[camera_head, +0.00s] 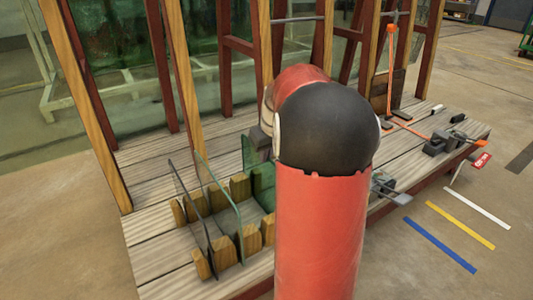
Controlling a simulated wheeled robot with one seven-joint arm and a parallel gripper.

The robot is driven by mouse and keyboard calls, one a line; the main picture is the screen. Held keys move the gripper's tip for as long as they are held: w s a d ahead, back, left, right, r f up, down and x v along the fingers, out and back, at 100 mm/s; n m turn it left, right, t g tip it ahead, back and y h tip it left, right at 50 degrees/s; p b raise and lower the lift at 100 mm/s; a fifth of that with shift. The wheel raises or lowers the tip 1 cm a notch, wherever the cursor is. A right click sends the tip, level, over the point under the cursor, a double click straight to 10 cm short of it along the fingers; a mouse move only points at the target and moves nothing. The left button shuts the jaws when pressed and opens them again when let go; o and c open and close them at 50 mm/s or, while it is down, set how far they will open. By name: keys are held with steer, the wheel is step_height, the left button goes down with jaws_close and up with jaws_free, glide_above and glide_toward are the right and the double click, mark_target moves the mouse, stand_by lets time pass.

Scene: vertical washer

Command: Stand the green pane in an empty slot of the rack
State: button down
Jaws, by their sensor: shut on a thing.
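The rack is rows of wooden blocks (224,251) on the plank deck, left of my arm. A dark, thin pane (188,212) and a clear greenish pane (222,200) stand in it, leaning slightly. The fingertips are hidden. I cannot tell whether the pane's lower edge is in a slot or above it.
Wooden and dark red posts (180,75) with large glass sheets rise behind the rack. Coloured floor stripes (440,245) lie at right on open floor.

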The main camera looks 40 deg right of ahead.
steer(key=shift+r, duration=0.1)
steer(key=c, duration=1.5)
jaws_free()
steer(key=p+v, duration=0.1)
steer(key=v, duration=0.7)
steer(key=s+a+r+t+p, duration=0.1)
steer(key=s+a+r+p, duration=0.2)
steer(key=a, duration=0.5)
steer(key=s+a+r, duration=0.2)
steer(key=s+a, duration=0.3)
steer(key=a, duration=0.2)
steer(key=shift+n+t, duration=0.3)
steer(key=shift+t, duration=0.3)
steer(key=shift+s+a+f+p, duration=0.45)
steer(key=shift+s+a, duration=1.1)
steer(key=shift+s, duration=0.45)
steer(key=shift+s+a+f+p, duration=0.4)
steer(key=shift+s+a, duration=1.1)
steer(key=shift+s, duration=0.5)
steer(key=shift+s+a+f+p, duration=0.3)
steer(key=shift+s+a+p, duration=0.2)
steer(key=shift+s+a, duration=1.3)
